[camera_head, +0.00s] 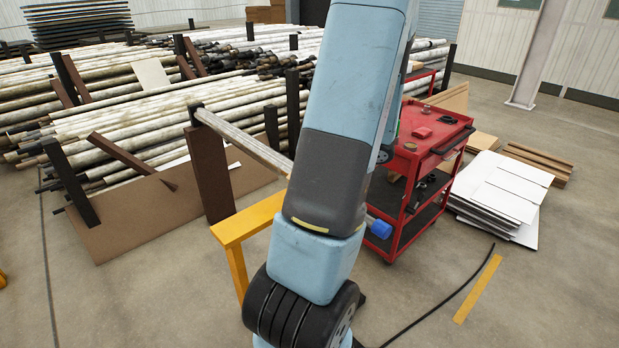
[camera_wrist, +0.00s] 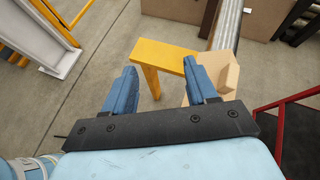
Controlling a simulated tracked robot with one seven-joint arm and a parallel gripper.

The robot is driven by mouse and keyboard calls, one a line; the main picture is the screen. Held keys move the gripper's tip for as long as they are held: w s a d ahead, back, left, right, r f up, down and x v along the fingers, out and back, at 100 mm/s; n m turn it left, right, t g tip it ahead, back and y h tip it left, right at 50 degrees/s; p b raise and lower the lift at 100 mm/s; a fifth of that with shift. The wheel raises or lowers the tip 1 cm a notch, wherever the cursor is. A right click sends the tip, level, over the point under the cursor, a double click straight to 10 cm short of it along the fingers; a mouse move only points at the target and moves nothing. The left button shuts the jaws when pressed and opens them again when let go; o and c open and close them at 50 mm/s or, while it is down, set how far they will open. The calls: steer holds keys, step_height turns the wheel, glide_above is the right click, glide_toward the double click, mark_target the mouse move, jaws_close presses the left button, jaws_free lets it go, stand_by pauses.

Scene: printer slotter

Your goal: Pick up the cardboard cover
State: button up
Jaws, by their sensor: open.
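My gripper (camera_wrist: 160,64) is open and empty in the wrist view, its two blue fingers wide apart above a yellow stand (camera_wrist: 174,57). A tan cardboard-like piece (camera_wrist: 226,72) lies just beyond the right finger and is partly hidden by it. I cannot tell whether they touch, or whether this piece is the cardboard cover. In the head view my arm hides the gripper's jaws. Large brown cardboard-like sheets (camera_head: 140,215) lean by the pipe racks at left. A stack of white sheets (camera_head: 500,190) lies on the floor at right.
The yellow stand (camera_head: 243,222) is beside my arm. A red cart (camera_head: 415,150) with small items stands behind and right of it. Piled pipes (camera_head: 130,115) fill the back left. A black cable (camera_head: 450,300) runs over the floor. The floor at front right is mostly clear.

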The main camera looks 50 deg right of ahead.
steer(key=s+d+f+m+h, duration=0.1)
steer(key=s+d+m, duration=0.1)
steer(key=d, duration=0.1)
steer(key=s+d+f+m+t+h, duration=0.1)
steer(key=s+d+f+m, duration=0.1)
steer(key=s+d+f+m+h, duration=0.1)
steer(key=s+d+m, duration=0.1)
steer(key=d, duration=0.1)
steer(key=shift+s+d+f+m+t+h, duration=0.3)
steer(key=shift+s+f+m+t+h, duration=0.05)
steer(key=shift+f+m+t+h, duration=0.05)
steer(key=shift+d+f, duration=0.15)
steer(key=shift+f, duration=0.05)
steer(key=x, duration=0.8)
steer(key=shift+d, duration=0.1)
steer(key=shift+d+x, duration=0.2)
steer(key=shift+x, duration=2.5)
steer(key=shift+r, duration=0.15)
jaws_close()
